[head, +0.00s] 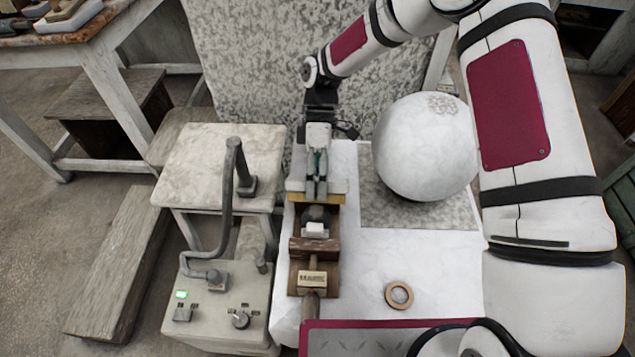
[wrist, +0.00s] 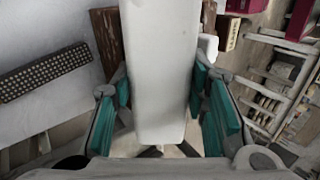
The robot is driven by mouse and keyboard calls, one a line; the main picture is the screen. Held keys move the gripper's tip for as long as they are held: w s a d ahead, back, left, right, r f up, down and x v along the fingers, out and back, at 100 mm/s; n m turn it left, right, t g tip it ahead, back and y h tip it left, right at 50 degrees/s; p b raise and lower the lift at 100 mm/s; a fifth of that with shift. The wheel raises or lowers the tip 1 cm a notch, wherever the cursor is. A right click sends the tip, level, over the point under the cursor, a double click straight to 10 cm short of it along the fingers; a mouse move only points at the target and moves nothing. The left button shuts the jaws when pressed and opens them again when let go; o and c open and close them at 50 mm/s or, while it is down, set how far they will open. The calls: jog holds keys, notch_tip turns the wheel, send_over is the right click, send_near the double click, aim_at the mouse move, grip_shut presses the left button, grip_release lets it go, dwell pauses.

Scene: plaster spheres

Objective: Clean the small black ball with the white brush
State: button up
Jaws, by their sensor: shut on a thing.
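My gripper (head: 317,188) points down over the white-covered table, left of the large sphere. It is shut on the white brush (head: 297,186), a pale bar with a tan lower edge. In the wrist view the brush (wrist: 160,80) fills the space between the teal finger pads. The small black ball (head: 316,213) sits in a brown wooden holder (head: 298,246), just in front of the brush. The brush hides part of the ball's surroundings, and I cannot tell whether it touches the ball. The ball cannot be made out in the wrist view.
A large pale sphere (head: 425,147) stands on a grey speckled mat (head: 400,210) to the right. A small white block (head: 315,230) is beside the ball. A grey machine (head: 222,305) with a bent pipe stands left.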

jog(key=shift+s+f, duration=0.15)
jog(key=shift+f, duration=0.1)
dwell(0.8)
jog(key=shift+d, duration=0.2)
jog(key=shift+d+r, duration=0.1)
jog(key=shift+d, duration=0.95)
jog(key=shift+w+a+r, duration=0.1)
jog(key=shift+w+a, duration=0.05)
jog(key=shift+a, duration=0.5)
jog(key=shift+w+a+r, duration=0.1)
jog(key=shift+a, duration=0.55)
jog(key=shift+a+f+b, duration=0.15)
jog(key=shift+a+b, duration=0.35)
jog(key=shift+a, duration=0.55)
jog(key=shift+d+p, duration=0.3)
jog(key=shift+d, duration=0.75)
jog(key=shift+s+d, duration=0.2)
jog(key=shift+d, duration=0.95)
jog(key=shift+a, duration=0.1)
